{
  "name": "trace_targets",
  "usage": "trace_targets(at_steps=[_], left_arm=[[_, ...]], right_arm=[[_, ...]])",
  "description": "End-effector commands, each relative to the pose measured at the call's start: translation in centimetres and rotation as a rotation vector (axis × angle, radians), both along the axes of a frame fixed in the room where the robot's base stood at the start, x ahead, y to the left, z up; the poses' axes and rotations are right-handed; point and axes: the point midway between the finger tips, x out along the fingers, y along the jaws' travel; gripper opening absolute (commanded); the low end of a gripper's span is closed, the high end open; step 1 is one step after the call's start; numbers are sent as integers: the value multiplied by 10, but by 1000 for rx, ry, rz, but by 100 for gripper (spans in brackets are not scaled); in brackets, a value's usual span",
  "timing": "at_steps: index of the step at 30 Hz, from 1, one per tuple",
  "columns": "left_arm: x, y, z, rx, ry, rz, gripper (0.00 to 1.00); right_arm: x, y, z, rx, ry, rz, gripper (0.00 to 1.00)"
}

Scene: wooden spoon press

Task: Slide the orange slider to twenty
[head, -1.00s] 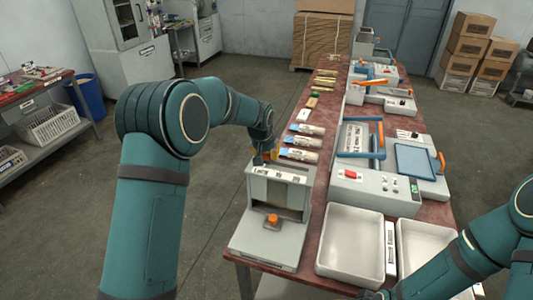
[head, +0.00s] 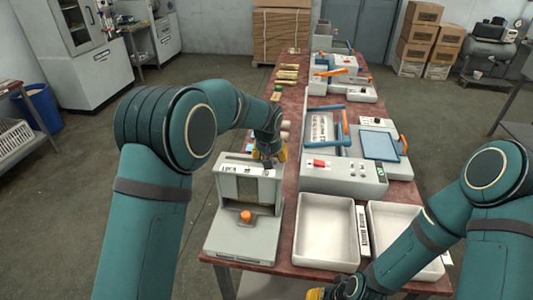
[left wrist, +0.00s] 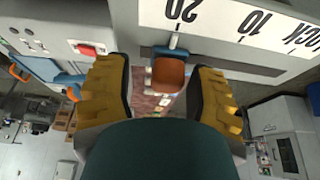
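The orange slider (left wrist: 168,76) is on the grey press (head: 243,245). In the left wrist view its white pointer is close to the 20 mark on the white scale (left wrist: 222,16), slightly to the left of the number; exact alignment is hard to tell. My left gripper (left wrist: 165,88) has its yellow fingers either side of the slider, with gaps visible, so it is open. In the head view my left gripper (head: 268,156) is at the right end of the scale and hides the slider. My right gripper (head: 322,293) is partly cut off at the bottom edge.
An orange knob (head: 245,216) sits on the front of the press. Two white trays (head: 327,262) stand to its right on the red table (head: 288,235). A grey machine with a red button (head: 319,163) and a blue-framed panel (head: 380,145) stand behind the trays.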

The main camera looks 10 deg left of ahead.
Motion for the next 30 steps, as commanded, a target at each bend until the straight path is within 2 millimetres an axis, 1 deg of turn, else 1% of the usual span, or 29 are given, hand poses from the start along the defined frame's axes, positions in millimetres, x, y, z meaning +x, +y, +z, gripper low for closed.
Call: trace_targets(at_steps=[9,13,17,24,30], left_arm=[[1,3,3,1,-5,3,62],[-2,2,12,1,-7,3,62],[-9,3,32,0,-9,2,62],[-29,3,77,0,-8,1,62],[-40,2,103,0,-6,1,62]], right_arm=[[0,0,0,0,0,0,47],[0,0,0,0,0,0,47],[0,0,0,0,0,0,47],[0,0,0,0,0,0,47],[0,0,0,0,0,0,47]])
